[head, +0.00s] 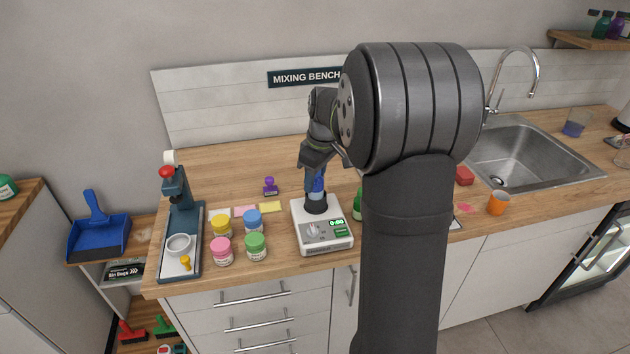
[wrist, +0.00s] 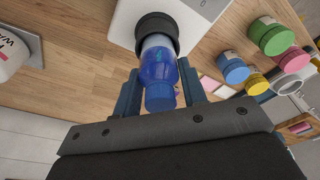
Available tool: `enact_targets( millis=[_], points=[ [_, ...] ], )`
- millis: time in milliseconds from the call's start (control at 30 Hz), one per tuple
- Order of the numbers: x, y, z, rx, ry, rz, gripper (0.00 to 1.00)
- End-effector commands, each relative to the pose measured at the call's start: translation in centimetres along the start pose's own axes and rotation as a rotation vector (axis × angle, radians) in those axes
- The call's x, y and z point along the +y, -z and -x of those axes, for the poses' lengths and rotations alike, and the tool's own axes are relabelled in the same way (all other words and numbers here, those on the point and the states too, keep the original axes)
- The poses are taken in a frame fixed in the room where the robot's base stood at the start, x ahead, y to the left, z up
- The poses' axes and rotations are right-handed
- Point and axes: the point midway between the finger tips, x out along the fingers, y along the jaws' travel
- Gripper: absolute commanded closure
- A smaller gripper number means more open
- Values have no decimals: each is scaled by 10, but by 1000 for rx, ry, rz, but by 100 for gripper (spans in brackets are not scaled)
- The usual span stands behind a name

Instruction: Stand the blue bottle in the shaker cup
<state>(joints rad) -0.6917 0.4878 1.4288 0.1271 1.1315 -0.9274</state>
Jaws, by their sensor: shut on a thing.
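The blue bottle (wrist: 158,72) is between the fingers of my gripper (wrist: 160,92) in the wrist view, its cap toward the camera. Its far end is inside the black shaker cup (wrist: 157,27). In the head view the blue bottle (head: 318,184) shows upright below my gripper (head: 315,174), with its base in the black shaker cup (head: 316,204). The cup stands on the white mixer (head: 322,240) with a dial and a lit green display. My gripper is shut on the bottle. The bottle's bottom is hidden by the cup wall, so I cannot tell whether it touches the cup floor.
Several lidded jars, including a green one (head: 255,246), stand left of the mixer. A dark press (head: 177,200) stands at the bench's left end. A green bottle (head: 358,206) is close on the mixer's right. An orange cup (head: 498,203) is near the sink (head: 530,158). My arm hides the bench's middle.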

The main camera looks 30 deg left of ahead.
Motion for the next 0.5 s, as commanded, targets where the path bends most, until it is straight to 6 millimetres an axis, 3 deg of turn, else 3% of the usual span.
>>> enact_targets(
  millis=[100,500],
  points=[
    [0,-2,-11,0,1,-1,85],
    [0,-2,-16,1,0,0,85]
  ],
)
